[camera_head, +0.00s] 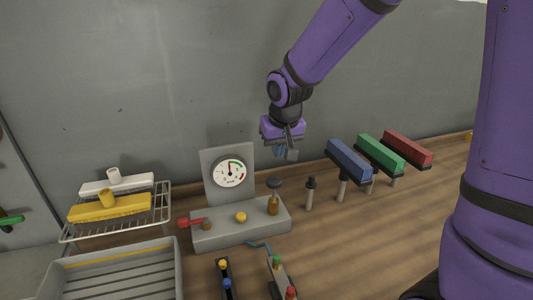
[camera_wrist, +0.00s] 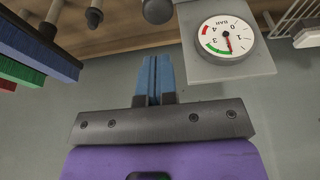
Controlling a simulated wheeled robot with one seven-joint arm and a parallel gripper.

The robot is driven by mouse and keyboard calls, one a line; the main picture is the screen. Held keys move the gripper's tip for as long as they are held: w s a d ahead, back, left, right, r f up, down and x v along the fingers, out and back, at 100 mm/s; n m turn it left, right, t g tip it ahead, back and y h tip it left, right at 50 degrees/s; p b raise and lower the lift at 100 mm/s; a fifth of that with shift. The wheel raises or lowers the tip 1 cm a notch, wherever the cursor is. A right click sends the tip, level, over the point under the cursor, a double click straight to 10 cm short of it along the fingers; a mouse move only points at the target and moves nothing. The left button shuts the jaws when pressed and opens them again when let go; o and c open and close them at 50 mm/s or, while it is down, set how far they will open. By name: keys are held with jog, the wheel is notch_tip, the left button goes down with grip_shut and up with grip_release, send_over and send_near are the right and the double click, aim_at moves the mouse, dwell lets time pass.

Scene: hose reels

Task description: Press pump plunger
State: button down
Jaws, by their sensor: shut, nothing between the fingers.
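The pump unit (camera_head: 240,230) is a grey box on the bench with an upright gauge panel behind it. Its plunger has a dark rounded knob (camera_head: 275,182) above a brass body (camera_head: 273,206) at the box's right end. In the wrist view a dark round knob (camera_wrist: 157,10), seemingly the plunger's, shows at the top edge, beyond my fingertips. My gripper (camera_head: 286,153) is shut and empty, above the knob and apart from it. Its blue fingers lie together in the wrist view (camera_wrist: 157,78). The gauge dial (camera_head: 230,173) also shows in the wrist view (camera_wrist: 226,38).
A red lever (camera_head: 192,222) and a yellow knob (camera_head: 241,217) sit on the pump box. Blue (camera_head: 349,158), green (camera_head: 380,151) and red (camera_head: 408,147) brushes stand to the right. A wire rack (camera_head: 160,205) with brushes and a grey tray (camera_head: 175,262) lie left.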

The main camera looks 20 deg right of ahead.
notch_tip(320, 180, up, 5)
send_over(276, 181)
jog(key=s, duration=0.2)
jog(key=shift+s+f, duration=0.15)
jog(key=shift+f, duration=0.1)
jog(key=x, duration=0.8)
jog(key=s+x, duration=0.1)
jog(key=x, duration=0.4)
jog(key=shift+f, duration=0.6)
jog(key=shift+f, duration=2.35)
